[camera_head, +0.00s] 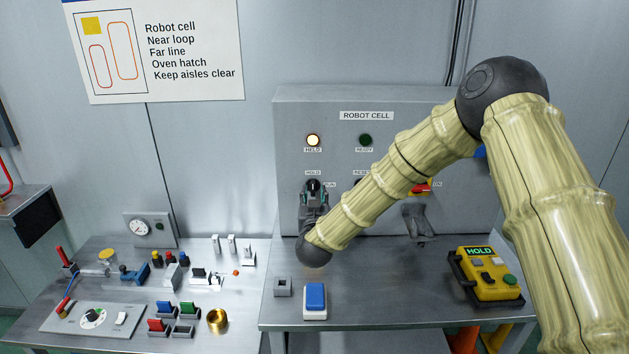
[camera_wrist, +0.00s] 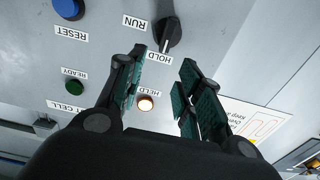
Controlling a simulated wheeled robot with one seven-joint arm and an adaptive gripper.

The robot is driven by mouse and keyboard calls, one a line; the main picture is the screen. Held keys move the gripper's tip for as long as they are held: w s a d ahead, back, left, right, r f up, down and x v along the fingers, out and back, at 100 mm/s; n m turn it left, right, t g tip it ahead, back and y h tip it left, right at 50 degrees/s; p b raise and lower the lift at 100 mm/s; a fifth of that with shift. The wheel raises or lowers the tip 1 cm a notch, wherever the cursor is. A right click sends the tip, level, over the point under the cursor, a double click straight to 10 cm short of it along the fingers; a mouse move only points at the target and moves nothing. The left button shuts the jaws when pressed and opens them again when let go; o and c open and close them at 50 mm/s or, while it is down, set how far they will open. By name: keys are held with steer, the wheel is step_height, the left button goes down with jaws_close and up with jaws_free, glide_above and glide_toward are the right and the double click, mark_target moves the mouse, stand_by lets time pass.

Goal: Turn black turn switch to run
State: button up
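The black turn switch (camera_head: 313,185) is on the front of the grey ROBOT CELL panel (camera_head: 420,135). In the wrist view, which is upside down, the switch (camera_wrist: 168,34) lies just beyond my fingertips, and its pointer end is toward the HOLD label (camera_wrist: 159,57). The RUN label (camera_wrist: 134,22) is beside it. My gripper (camera_head: 313,196) is in front of the switch and partly covers it in the head view. In the wrist view my gripper (camera_wrist: 163,62) is open, with a clear gap between the green-padded fingers. Contact with the switch cannot be told.
The HELD lamp (camera_head: 313,140) is lit and the green READY lamp (camera_head: 365,140) looks dark. A blue RESET button (camera_wrist: 69,8) is beside the switch. A yellow HOLD pendant (camera_head: 487,274) and a blue-topped block (camera_head: 315,297) stand on the bench below.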

mark_target(313, 184)
steer(key=w, duration=0.2)
steer(key=w+p, duration=0.1)
steer(key=w, duration=0.1)
steer(key=w+p, duration=0.1)
steer(key=w, duration=0.1)
steer(key=shift+w+a+f, duration=0.15)
steer(key=shift+a+f, duration=0.05)
steer(key=shift+f, duration=0.05)
steer(key=shift+w+r+p, duration=0.15)
steer(key=shift+w+p, duration=0.4)
steer(key=shift+w, duration=0.15)
steer(key=shift+w+f, duration=0.2)
steer(key=shift+w, duration=0.1)
steer(key=shift+r, duration=0.1)
steer(key=shift+s, duration=0.1)
steer(key=shift+c, duration=1.2)
jaws_close()
